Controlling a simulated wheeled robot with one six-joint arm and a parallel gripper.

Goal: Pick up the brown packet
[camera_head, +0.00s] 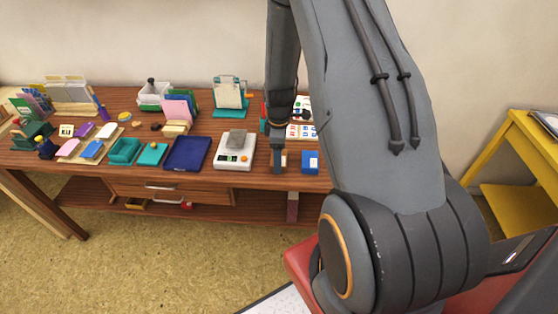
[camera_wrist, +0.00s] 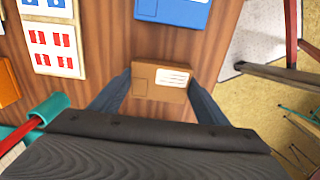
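The brown packet (camera_wrist: 160,80), with a white label on its right part, lies between the two fingers of my gripper (camera_wrist: 160,88) in the wrist view. One finger is on each side of it, spread about as wide as the packet. The fingertips are very near its ends; I cannot tell if they touch. In the head view my gripper (camera_head: 280,162) points straight down at the front part of the table, and a small piece of the packet (camera_head: 284,160) shows beside the fingers.
A blue packet (camera_head: 310,161) lies just right of my gripper on the wooden table (camera_head: 225,181). A white scale (camera_head: 234,159) with a grey block stands to the left, beside a dark blue tray (camera_head: 187,153). Sheets with red and blue marks (camera_wrist: 54,48) lie nearby.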

